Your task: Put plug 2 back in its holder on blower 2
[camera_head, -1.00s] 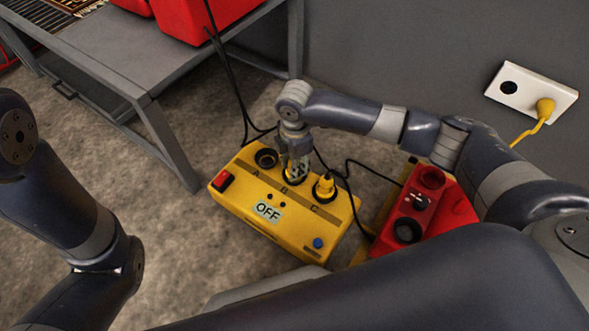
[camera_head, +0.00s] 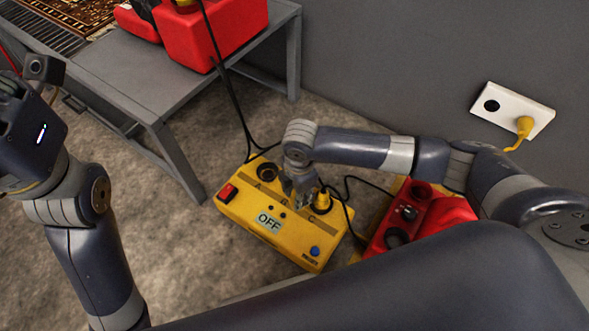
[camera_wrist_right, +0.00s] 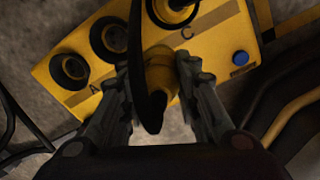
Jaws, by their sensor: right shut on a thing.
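The yellow outlet box (camera_head: 276,222) sits on the floor, with sockets A, B and C and an OFF label. My right gripper (camera_head: 302,198) is over its B-to-C side. In the right wrist view, that gripper (camera_wrist_right: 155,85) is shut on a yellow plug (camera_wrist_right: 160,72) with a black cable. Sockets A (camera_wrist_right: 70,70) and B (camera_wrist_right: 108,38) look empty; another yellow plug (camera_head: 323,198) is in socket C. A red blower (camera_head: 212,34) stands on the grey table; I cannot read its number. My left gripper (camera_head: 25,135) is at the left edge, its fingertips not visible.
A red unit (camera_head: 405,218) with round black parts stands right of the box, partly behind my arm. The grey table (camera_head: 150,85) fills the upper left. A wall outlet (camera_head: 512,108) holds a yellow plug. Black cables hang from the table to the floor.

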